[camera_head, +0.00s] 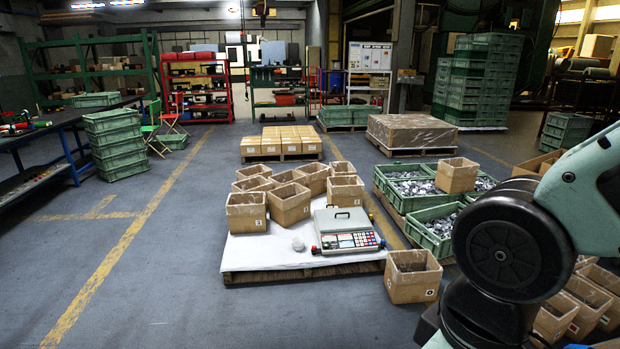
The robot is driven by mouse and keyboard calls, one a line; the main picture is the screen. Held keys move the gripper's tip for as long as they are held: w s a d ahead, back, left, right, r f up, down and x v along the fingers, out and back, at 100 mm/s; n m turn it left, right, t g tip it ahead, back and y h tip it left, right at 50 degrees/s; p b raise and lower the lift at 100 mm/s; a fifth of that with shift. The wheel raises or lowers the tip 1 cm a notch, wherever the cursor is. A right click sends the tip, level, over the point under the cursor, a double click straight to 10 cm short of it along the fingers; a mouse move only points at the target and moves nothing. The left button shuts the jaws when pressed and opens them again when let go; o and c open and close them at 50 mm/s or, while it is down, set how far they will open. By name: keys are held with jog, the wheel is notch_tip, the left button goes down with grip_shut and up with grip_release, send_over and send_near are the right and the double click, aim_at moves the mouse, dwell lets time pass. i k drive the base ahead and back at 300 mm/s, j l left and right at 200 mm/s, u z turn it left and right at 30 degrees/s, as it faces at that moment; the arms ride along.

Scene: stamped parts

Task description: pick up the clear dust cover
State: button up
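A counting scale (348,241) with a keypad of coloured buttons sits on the white sheet of the front pallet. A pale grey, flat-topped piece with a dark handle (341,217) covers its rear part. This may be the clear dust cover, but I cannot tell whether it is see-through. A small whitish crumpled lump (298,244) lies on the sheet just left of the scale. My arm shows at the right edge, in front of crates and boxes. My gripper is not in view.
Several open cardboard boxes (289,204) stand behind the scale on the pallet (300,274). Another box (413,277) stands on the floor at its front right. Green crates of metal parts (434,229) lie to the right. The floor left of the pallet is clear.

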aim_at(332, 220)
jog(key=i+j+u, duration=0.15)
jog(key=i+j, duration=0.35)
jog(key=i+j+u, duration=0.15)
jog(key=i+j, duration=0.25)
jog(key=i, duration=0.35)
jog(key=i+l+u, duration=0.1)
jog(key=i, duration=0.4)
jog(key=i+l+u, duration=0.1)
jog(key=i, duration=0.35)
jog(key=i+l+u, duration=0.1)
jog(key=i+l, duration=0.2)
jog(key=i, duration=0.2)
jog(key=i+l+u, duration=0.1)
jog(key=i, duration=0.35)
jog(key=i+l, duration=0.45)
jog(key=i+l+u, duration=0.1)
jog(key=i+l, duration=0.3)
jog(key=l, duration=0.25)
